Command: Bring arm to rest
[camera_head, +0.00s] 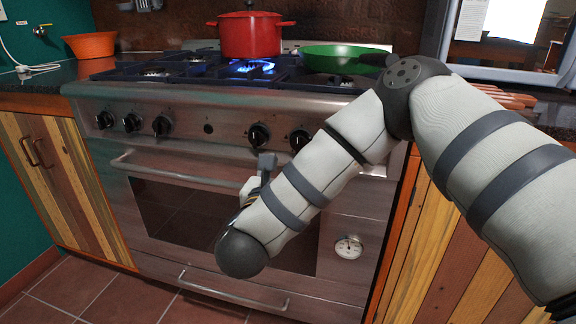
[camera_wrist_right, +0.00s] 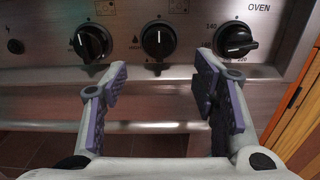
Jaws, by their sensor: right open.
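My right arm (camera_head: 310,180) comes in from the right and bends down in front of the steel stove (camera_head: 225,125). My right gripper (camera_head: 266,163) is partly hidden by its own wrist, just below the front knobs. In the right wrist view the right gripper (camera_wrist_right: 162,75) is open, with nothing between its fingers. A middle black knob (camera_wrist_right: 157,40) lies ahead of the gap, apart from the fingers. A left knob (camera_wrist_right: 92,43) and an oven knob (camera_wrist_right: 234,38) flank it. My left gripper is not in view.
A blue flame (camera_head: 250,66) burns beneath a red pot (camera_head: 250,35). A green pan (camera_head: 340,58) stands to its right. The oven door handle (camera_head: 180,172) juts out near the gripper. An orange bowl (camera_head: 90,45) sits on the left counter. The tiled floor at lower left is clear.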

